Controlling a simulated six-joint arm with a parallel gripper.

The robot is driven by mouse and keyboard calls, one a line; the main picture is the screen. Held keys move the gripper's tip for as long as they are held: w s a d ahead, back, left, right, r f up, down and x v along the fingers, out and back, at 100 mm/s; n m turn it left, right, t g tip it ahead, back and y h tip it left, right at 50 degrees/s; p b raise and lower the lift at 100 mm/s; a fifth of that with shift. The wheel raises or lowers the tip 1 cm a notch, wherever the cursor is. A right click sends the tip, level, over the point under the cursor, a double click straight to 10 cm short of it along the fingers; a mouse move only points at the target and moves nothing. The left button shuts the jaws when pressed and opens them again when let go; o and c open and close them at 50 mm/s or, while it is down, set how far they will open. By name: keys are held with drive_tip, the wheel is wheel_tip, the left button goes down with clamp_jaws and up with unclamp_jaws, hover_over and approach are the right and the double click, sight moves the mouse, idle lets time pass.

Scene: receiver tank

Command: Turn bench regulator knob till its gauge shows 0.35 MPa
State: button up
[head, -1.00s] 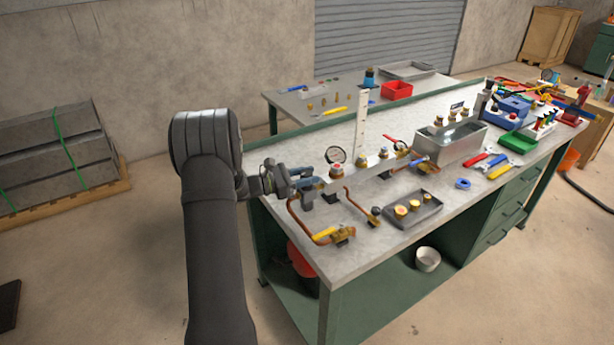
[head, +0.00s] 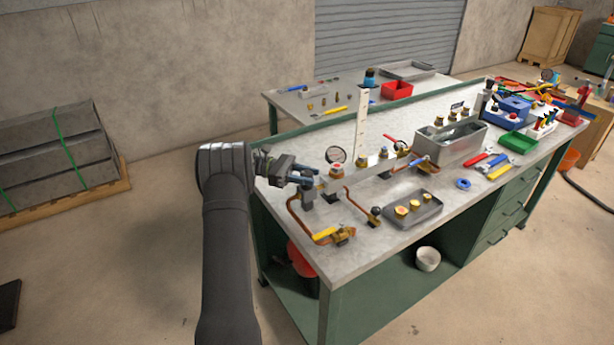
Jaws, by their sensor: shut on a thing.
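My gripper (head: 305,181) is at the left end of the metal manifold bar on the green bench. It is shut on the bench regulator knob, which the jaws mostly hide. A round gauge (head: 336,155) with a pale face and dark rim stands just right of and behind my gripper. Its needle and scale are too small to read. The regulator body (head: 308,198) shows as a small grey part just below the jaws.
Copper pipes with a yellow-handled valve (head: 326,234) lie in front of the manifold. A grey tray (head: 427,212) with brass fittings sits to the right. A tall white scale plate (head: 361,124) rises behind. A metal tank (head: 464,152) stands farther right. The bench's front left corner is clear.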

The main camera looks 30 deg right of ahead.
sight(309, 173)
drive_tip(key=shift+y, duration=0.3)
drive_tip(key=o, duration=1)
drive_tip(key=r, duration=0.4)
drive_tip(key=shift+s+d+r, duration=0.15)
drive_tip(key=shift+s+r, duration=0.1)
drive_tip(key=shift+r, duration=0.05)
drive_tip(key=s+d+r, duration=0.3)
drive_tip(key=s+r, duration=0.3)
drive_tip(key=s, duration=0.4)
drive_tip(key=shift+s+d+r, duration=0.25)
drive_tip(key=shift+d, duration=0.1)
